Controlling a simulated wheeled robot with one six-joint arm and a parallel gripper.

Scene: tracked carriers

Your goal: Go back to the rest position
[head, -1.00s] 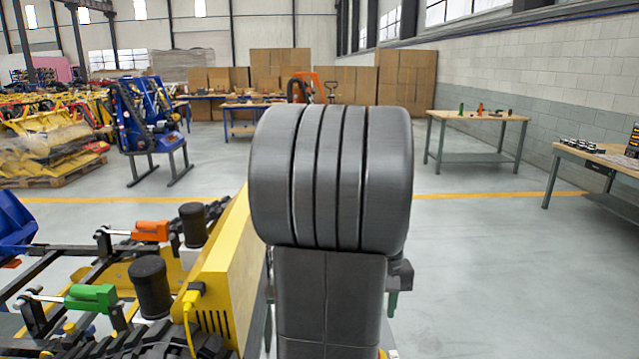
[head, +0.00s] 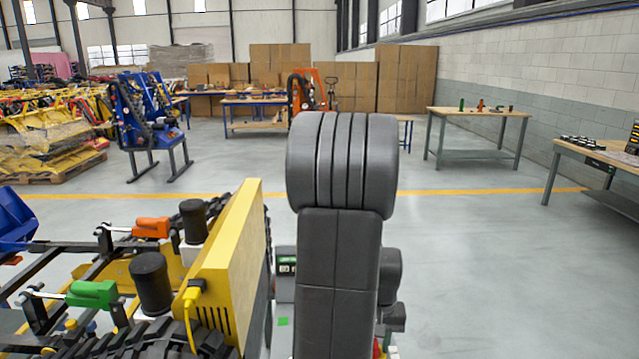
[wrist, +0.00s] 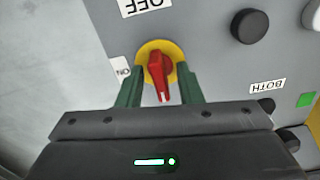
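My gripper (wrist: 160,68) shows in the wrist view with its two green fingers apart. A red rotary knob (wrist: 158,72) on a yellow disc (wrist: 147,50) sits between the fingers in the picture, with a gap on both sides. I cannot tell how far the fingertips are from the panel. The knob's white mark points towards my gripper body. The grey panel (wrist: 205,45) carries labels OFF, ON and BOTH. In the head view my arm's grey links stand in the centre and hide my gripper.
Black round buttons (wrist: 250,26) and a green square (wrist: 305,100) are on the panel. In the head view a yellow housing (head: 228,265) with tracks, green (head: 92,294) and orange (head: 151,228) clamp handles stands close on the left. A workbench (head: 478,113) stands back right; floor between is clear.

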